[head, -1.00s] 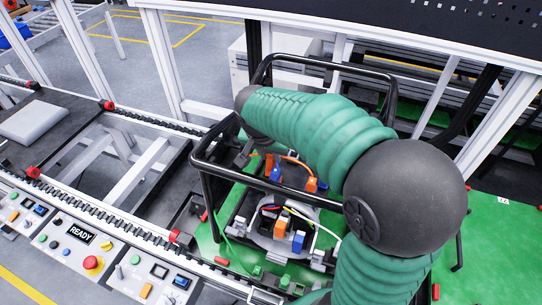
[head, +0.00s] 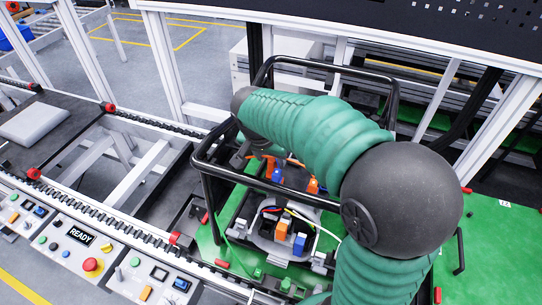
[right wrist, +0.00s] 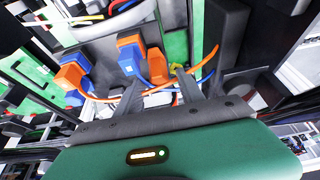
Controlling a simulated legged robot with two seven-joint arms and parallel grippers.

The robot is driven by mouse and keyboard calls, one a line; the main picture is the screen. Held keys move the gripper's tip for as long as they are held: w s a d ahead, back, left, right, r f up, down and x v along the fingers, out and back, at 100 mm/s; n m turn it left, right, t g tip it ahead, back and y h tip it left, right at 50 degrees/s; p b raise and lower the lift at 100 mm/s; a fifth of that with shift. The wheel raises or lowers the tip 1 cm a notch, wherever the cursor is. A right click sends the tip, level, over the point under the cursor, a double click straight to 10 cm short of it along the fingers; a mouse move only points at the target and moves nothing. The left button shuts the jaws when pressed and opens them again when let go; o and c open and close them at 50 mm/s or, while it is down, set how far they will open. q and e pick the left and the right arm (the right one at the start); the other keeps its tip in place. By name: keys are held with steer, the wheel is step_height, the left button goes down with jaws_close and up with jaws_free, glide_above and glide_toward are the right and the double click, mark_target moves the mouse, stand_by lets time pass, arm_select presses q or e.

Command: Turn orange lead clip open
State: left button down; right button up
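My right gripper (right wrist: 158,82) shows in the right wrist view with its two dark fingers apart. An orange clip (right wrist: 157,66) lies just beyond and between the fingertips; I cannot tell whether they touch it. An orange lead (right wrist: 206,74) curves from the clips past the fingers. Another orange clip (right wrist: 131,48) and blue clips (right wrist: 127,66) sit to the left. In the head view, orange clips (head: 313,186) and a blue clip (head: 277,174) show beneath my right forearm. The right fingers are mostly hidden there. My left gripper is out of view.
A black tubular frame (head: 208,190) surrounds the unit close to my right arm. Orange and blue connectors (head: 299,244) stand on the unit's near side. A control panel with a READY display (head: 80,236) lies at lower left, beside the conveyor rail (head: 140,232).

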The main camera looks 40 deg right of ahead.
steer(key=shift+r, duration=0.1)
steer(key=v, duration=1.6)
steer(key=shift+a+r, duration=0.2)
steer(key=shift+r, duration=0.05)
steer(key=shift+f, duration=0.1)
